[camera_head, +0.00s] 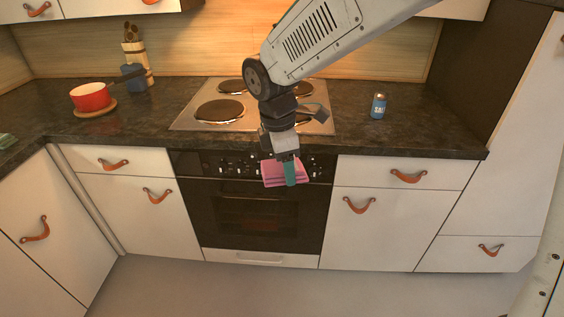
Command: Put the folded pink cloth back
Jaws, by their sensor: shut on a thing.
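The folded pink cloth (275,174) with darker stripes is in front of the upper part of the black oven (218,204), below the front edge of the counter. My gripper (290,172) points down and is shut on the cloth. One teal finger covers the cloth's right part. I cannot tell whether the cloth touches the oven front or its handle.
The hob (185,119) with several plates lies behind my gripper. A red pan (90,97) on a round wooden board is at the left, and a blue can (378,106) at the right. Cabinets with leather pulls flank the oven. The floor (200,285) in front is clear.

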